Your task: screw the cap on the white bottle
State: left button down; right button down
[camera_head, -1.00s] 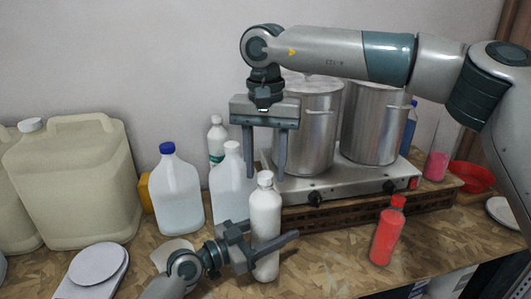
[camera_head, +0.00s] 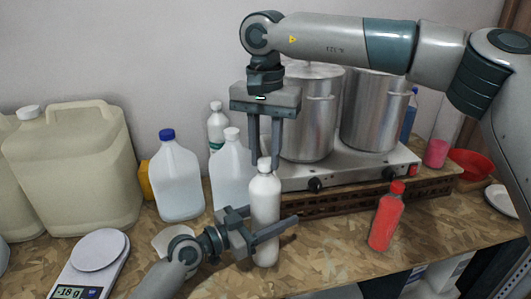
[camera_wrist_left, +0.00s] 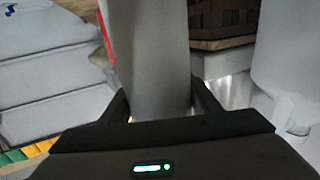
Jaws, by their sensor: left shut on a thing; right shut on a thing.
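The white bottle (camera_head: 265,210) stands upright on the wooden table in the head view. My left gripper (camera_head: 266,226) is shut around its body from the left, one finger passing in front; the far finger is partly hidden. The left wrist view shows the bottle's pale body (camera_wrist_left: 148,60) between the two fingers. The white cap (camera_head: 264,164) sits at the top of the bottle. My right gripper (camera_head: 265,158) points down from above, its fingers shut on the cap from both sides. I cannot see the thread or how tight the cap is.
A clear jug with a blue cap (camera_head: 178,180) and a white-capped jug (camera_head: 229,178) stand left of the bottle. A red bottle (camera_head: 385,218) stands to the right. Steel pots (camera_head: 312,115) on a stove (camera_head: 345,172) are behind. A scale (camera_head: 97,252) is at front left.

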jog(key=m, duration=0.8)
jog(key=shift+m, duration=0.3)
jog(key=m, duration=2.1)
jog(key=c, duration=1.4)
grip_release()
jog(key=shift+o, duration=0.2)
notch_tip(320, 180, up, 12)
